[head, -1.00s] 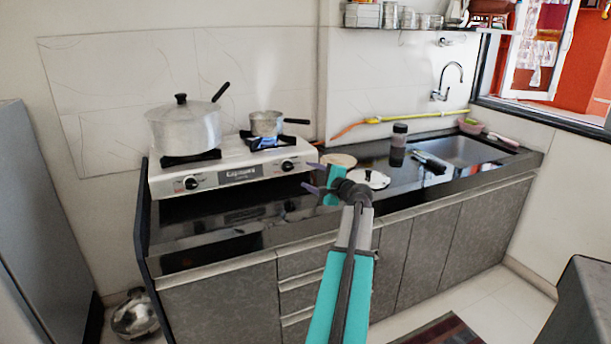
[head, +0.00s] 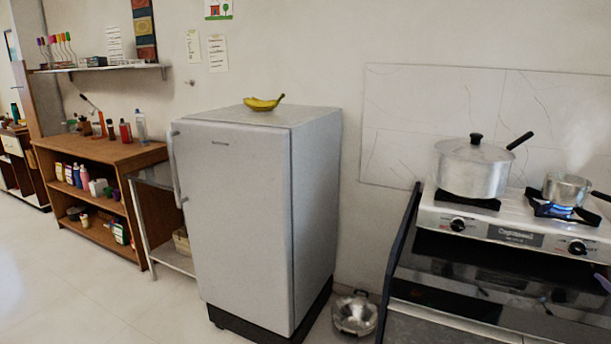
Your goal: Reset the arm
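Only a small purple tip of my gripper (head: 603,283) shows at the right edge of the head view, in front of the stove's right knob. The rest of my gripper and the arm are outside the picture, so I cannot see whether the fingers are apart or holding anything.
A grey fridge (head: 238,215) with bananas (head: 263,103) on top stands centrally. To its right, a stove (head: 510,222) carries a large lidded pot (head: 474,168) and a small pan (head: 567,189) over a lit blue flame. A metal pot (head: 354,314) sits on the floor. Wooden shelves (head: 100,160) stand left; floor there is clear.

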